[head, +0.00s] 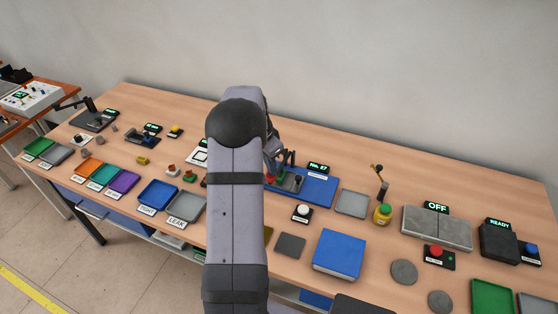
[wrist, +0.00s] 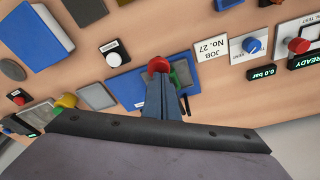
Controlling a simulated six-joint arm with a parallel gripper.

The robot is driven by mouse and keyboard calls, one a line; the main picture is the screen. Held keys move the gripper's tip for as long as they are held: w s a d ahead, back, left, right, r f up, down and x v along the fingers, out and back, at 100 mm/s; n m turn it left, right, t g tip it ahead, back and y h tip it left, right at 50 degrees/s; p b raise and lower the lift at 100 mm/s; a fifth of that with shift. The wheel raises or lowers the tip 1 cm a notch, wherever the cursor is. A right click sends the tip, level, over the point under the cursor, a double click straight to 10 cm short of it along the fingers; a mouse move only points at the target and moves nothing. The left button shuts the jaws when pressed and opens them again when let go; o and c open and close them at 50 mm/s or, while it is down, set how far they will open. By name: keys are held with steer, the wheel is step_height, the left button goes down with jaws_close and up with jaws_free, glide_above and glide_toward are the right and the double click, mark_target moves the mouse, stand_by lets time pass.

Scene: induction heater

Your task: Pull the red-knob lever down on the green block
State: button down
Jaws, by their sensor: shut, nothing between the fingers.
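The red knob (wrist: 158,64) shows in the wrist view just beyond my fingertips. Whether they touch it, I cannot tell. Part of the green block (wrist: 182,72) shows right beside the fingers, on the blue base plate (wrist: 126,90). My gripper (wrist: 160,84) is shut and empty, with its fingers pointing at the knob. In the head view, the blue base plate (head: 319,190) is right of my arm, and a bit of the red knob (head: 270,179) shows at the arm's edge. My arm hides most of the block and gripper there. The lever's shaft is hidden behind the fingers in the wrist view.
A white button box (head: 302,213) and a large blue block (head: 339,254) are in front. A grey tray (head: 352,203) lies to the right. Several coloured trays lie left of my arm.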

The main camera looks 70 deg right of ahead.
step_height(320, 180, up, 10)
steer(key=p, duration=0.6)
steer(key=shift+f, duration=0.2)
stand_by(0.4)
